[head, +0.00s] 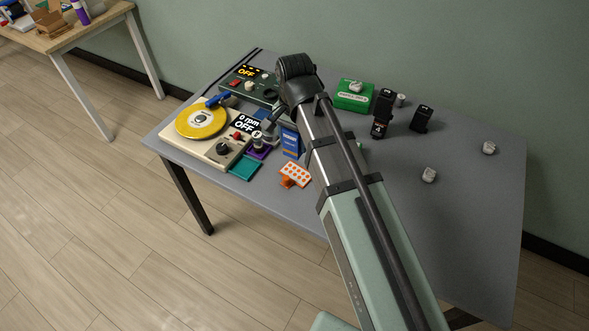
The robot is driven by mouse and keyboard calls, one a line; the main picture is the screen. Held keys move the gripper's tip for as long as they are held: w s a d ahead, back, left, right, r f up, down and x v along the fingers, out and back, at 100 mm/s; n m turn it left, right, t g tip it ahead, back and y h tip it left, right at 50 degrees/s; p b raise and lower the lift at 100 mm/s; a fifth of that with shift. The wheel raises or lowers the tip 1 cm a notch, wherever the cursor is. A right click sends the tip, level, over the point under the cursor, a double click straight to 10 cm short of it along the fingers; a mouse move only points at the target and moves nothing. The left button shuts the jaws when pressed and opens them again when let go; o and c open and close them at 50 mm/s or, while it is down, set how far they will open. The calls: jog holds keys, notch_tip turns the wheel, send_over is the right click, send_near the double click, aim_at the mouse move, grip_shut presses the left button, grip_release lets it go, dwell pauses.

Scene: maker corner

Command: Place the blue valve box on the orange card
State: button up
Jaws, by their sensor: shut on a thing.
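The blue valve box (290,142) stands upright in the head view, just left of my arm, with a white-lettered label on its face. My arm covers part of the space at its right. The orange card (294,175), patterned with white dots, lies just below the box in the picture, near the front of the table. I cannot tell whether the box touches the table or is held above it.
A spin device with a yellow disc (201,119) and a green control unit (250,86) fill the grey table's left side. A teal card (246,167) and a purple card (259,152) lie beside them. A green box (354,96) and black holders (382,115) stand behind.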

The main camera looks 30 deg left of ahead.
jog(key=shift+f, duration=5.35)
jog(key=shift+f, duration=0.15)
jog(key=o, duration=1)
jog(key=shift+o, duration=0.2)
notch_tip(320, 180, up, 12)
jog(key=shift+r, duration=0.15)
jog(key=shift+o, duration=0.4)
